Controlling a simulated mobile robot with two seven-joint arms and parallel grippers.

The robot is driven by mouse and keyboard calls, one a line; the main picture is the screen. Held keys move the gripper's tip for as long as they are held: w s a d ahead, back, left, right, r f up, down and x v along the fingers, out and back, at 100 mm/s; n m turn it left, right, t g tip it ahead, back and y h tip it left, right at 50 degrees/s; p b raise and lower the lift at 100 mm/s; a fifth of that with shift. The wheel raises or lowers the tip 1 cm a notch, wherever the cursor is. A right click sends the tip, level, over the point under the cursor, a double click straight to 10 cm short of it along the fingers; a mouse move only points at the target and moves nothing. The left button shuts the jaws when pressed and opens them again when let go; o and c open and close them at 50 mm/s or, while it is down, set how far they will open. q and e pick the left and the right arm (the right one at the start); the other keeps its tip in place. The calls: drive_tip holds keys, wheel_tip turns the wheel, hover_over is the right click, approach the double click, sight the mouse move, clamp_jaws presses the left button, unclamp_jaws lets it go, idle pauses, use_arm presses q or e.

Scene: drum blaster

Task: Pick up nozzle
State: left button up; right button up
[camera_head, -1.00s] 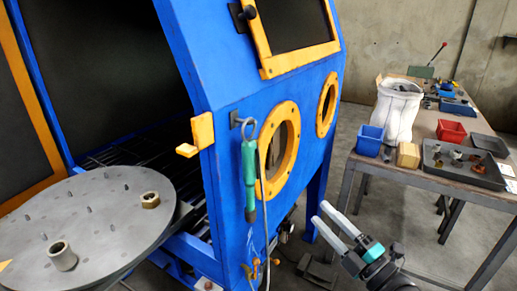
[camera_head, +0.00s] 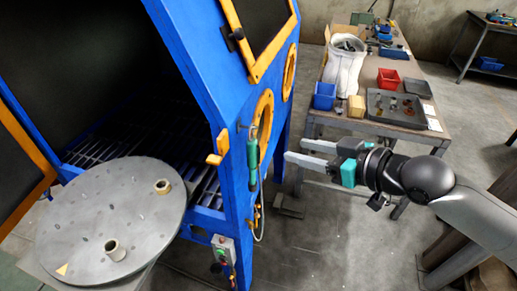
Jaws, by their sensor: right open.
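A green-handled tool (camera_head: 252,158), which may be the nozzle, hangs upright from a hook on the blue cabinet's front, with a thin hose below it. My right gripper (camera_head: 297,150) comes in from the right and points left toward this tool. Its two pale fingers are apart and empty. In the picture the tips are a short way right of the green handle; the depth gap is hard to judge. My left gripper is out of view.
The blue blast cabinet (camera_head: 205,70) stands open at left, with an orange latch (camera_head: 218,150) and round orange-rimmed ports. A workbench (camera_head: 375,124) behind my right arm holds blue and red bins, a white sack and a dark tray (camera_head: 397,108) of small parts. Floor between is mostly clear.

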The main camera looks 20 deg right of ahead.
approach(255, 143)
drive_tip(key=x, duration=0.4)
drive_tip(key=shift+w+a+r, duration=0.2)
drive_tip(key=shift+w+a, duration=0.05)
drive_tip(key=shift+w, duration=0.05)
drive_tip(key=shift+f+x, duration=0.2)
drive_tip(key=shift+x, duration=1.1)
drive_tip(key=shift+f+x, duration=0.15)
drive_tip(key=shift+x, duration=1.15)
drive_tip(key=shift+d, duration=0.2)
drive_tip(key=shift+c, duration=0.4)
clamp_jaws()
